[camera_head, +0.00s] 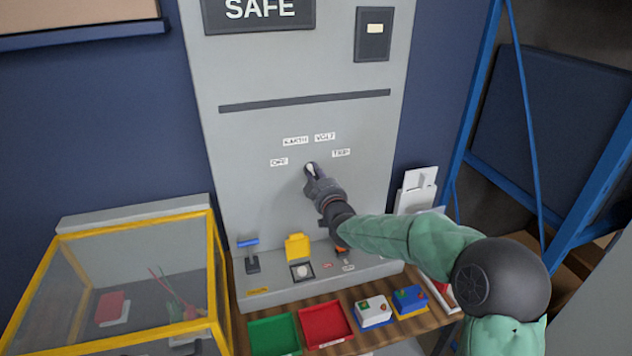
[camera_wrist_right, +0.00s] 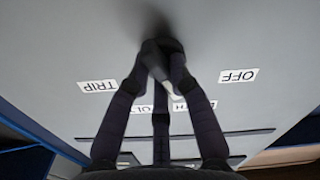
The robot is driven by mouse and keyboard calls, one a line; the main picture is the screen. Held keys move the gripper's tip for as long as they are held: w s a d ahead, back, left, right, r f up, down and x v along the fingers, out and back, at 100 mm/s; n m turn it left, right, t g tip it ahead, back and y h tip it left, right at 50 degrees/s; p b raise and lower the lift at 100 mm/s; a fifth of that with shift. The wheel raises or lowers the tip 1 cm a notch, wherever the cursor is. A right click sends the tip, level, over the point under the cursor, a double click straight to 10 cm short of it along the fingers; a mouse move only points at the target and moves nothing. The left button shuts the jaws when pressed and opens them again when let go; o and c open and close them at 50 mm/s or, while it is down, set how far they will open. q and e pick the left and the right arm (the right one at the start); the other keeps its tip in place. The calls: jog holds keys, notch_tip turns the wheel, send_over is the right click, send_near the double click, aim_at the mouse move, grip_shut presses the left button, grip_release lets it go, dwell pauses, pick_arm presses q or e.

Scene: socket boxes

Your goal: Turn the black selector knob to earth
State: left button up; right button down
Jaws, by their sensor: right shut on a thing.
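The black selector knob (camera_wrist_right: 158,48) is on the grey panel (camera_head: 245,120), mostly hidden by my fingers. My right gripper (camera_head: 312,174) is shut on the knob; in the right wrist view its dark fingers (camera_wrist_right: 163,62) close around it. A pale pointer mark (camera_wrist_right: 174,93) shows between the fingers, toward the gap between VOLT and EARTH; its exact setting is hard to tell. The labels OFF (camera_head: 279,162), EARTH (camera_head: 295,141), VOLT (camera_head: 325,137) and TRIP (camera_head: 341,153) arc above the knob. My left gripper is out of view.
Below are a blue-handled switch (camera_head: 249,244) and a yellow flap (camera_head: 297,246). A green tray (camera_head: 274,336) and a red tray (camera_head: 325,325) lie on the wooden shelf. A yellow-framed clear case (camera_head: 130,230) stands left, blue racking (camera_head: 470,110) right. The panel around the knob is clear.

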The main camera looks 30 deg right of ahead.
jog(key=shift+f+m, duration=0.1)
jog(key=shift+m, duration=0.3)
jog(key=c, duration=1.1)
grip_release()
jog(key=shift+s, duration=0.1)
jog(key=v, duration=1.1)
jog(key=shift+s, duration=0.4)
jog(key=shift+f, duration=0.1)
